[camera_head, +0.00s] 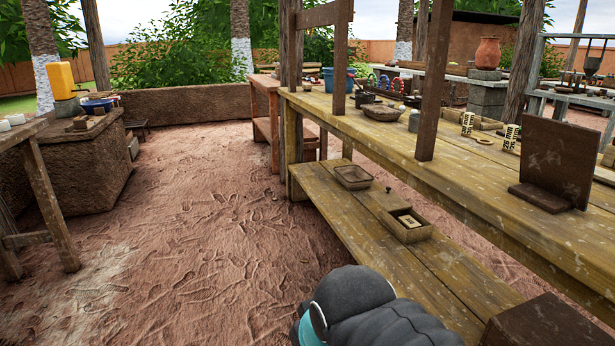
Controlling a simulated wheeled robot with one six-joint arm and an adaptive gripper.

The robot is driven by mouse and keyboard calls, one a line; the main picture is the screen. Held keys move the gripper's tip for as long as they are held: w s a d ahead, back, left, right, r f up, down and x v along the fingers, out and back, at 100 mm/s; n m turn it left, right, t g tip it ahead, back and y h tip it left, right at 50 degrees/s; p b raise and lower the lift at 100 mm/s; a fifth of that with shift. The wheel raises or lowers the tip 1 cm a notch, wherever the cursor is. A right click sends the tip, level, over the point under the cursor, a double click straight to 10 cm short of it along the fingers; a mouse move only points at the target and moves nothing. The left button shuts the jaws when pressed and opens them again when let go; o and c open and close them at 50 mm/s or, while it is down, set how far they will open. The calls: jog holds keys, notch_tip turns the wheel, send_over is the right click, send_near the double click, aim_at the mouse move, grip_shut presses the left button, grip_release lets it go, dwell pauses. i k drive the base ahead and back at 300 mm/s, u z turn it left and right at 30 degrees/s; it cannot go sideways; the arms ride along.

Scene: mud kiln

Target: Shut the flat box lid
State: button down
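A dark brown flat box (541,197) lies low on the long wooden table, at the right of the head view. Its lid (558,160) looks like the large brown panel that stands nearly upright above it, so the box appears open. The panel hides part of the box, and I cannot see the hinge. My dark, rounded arm with a teal cap shows at the bottom centre, well apart from the box and in front of the lower bench. My gripper is not in view.
The long table (455,187) has wooden posts (434,85) along it and two patterned blocks near the box. The lower bench (352,215) bears a shallow tray (353,178), an open box (407,232) and a dark block (545,325). The sandy floor at left is clear.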

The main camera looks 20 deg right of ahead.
aim_at(387, 199)
jog(key=i, duration=1.6)
jog(key=z, duration=0.65)
jog(key=i, duration=0.45)
jog(key=z, duration=0.25)
